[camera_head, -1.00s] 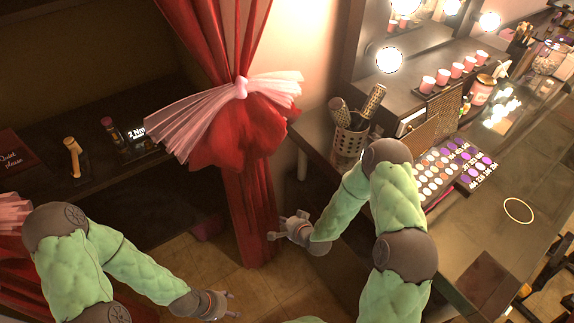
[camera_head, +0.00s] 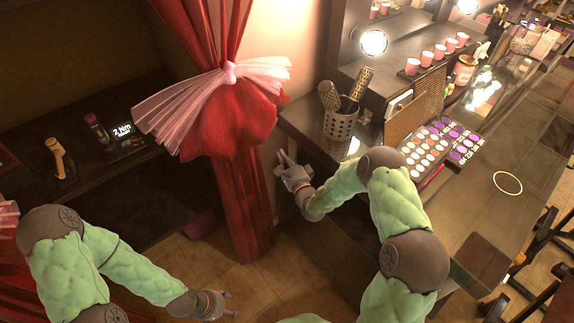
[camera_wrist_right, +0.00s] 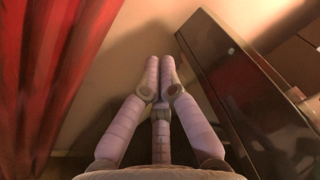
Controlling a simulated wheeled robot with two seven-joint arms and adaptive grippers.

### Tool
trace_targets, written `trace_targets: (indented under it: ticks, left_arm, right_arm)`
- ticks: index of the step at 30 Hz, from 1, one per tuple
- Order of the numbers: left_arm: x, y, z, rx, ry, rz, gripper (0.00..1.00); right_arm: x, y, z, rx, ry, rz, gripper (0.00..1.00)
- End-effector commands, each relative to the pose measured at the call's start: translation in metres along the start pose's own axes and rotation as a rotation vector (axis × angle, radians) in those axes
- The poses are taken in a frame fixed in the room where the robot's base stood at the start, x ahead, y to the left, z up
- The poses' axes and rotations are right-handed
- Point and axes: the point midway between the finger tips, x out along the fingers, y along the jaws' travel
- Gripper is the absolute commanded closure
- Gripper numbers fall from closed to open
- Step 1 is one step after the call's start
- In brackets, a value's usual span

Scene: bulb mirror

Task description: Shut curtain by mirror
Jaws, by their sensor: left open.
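A red curtain (camera_head: 250,215) hangs left of the mirror station, gathered at mid-height by a pale pink pleated tie (camera_head: 229,75). It also shows along the left edge of the right wrist view (camera_wrist_right: 45,70). My right gripper (camera_head: 281,160) is just right of the curtain, below the tie, between it and the dark counter. It appears apart from the cloth. In the right wrist view its fingers (camera_wrist_right: 160,62) lie close together at the tips, with nothing seen between them. My left gripper (camera_head: 230,304) is open and empty, low in front of the curtain. A mirror (camera_head: 405,18) shows partly at the top.
The dark counter (camera_head: 300,125) holds a metal cup of brushes (camera_head: 340,124), a makeup palette (camera_head: 440,145) and pink candles (camera_head: 440,51). Glowing bulbs (camera_head: 374,42) line the mirror. A dark shelf (camera_head: 75,190) stands left. Bare floor (camera_head: 215,265) shows below the curtain.

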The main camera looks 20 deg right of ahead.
Motion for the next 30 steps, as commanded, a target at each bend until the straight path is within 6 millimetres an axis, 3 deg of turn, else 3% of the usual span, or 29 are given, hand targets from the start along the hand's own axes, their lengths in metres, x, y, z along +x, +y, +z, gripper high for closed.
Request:
trace_targets:
  ticks: [3,10,23,30]
  left_arm:
    - [0.005,-0.002,0.0,0.0,0.0,0.0,0.43]
    - [0.009,-0.003,0.0,0.0,0.0,0.0,0.43]
    - [0.009,-0.003,0.0,0.0,0.0,0.0,0.43]
    - [0.01,-0.004,0.0,0.0,0.0,0.0,0.43]
  right_arm:
    - [0.019,0.001,0.0,-0.001,0.0,0.0,1.0]
    - [0.038,0.001,0.0,-0.001,0.0,0.001,1.0]
    - [0.041,0.001,0.001,0.0,0.001,0.002,1.0]
    - [0.036,0.008,0.026,0.001,-0.003,0.004,1.0]
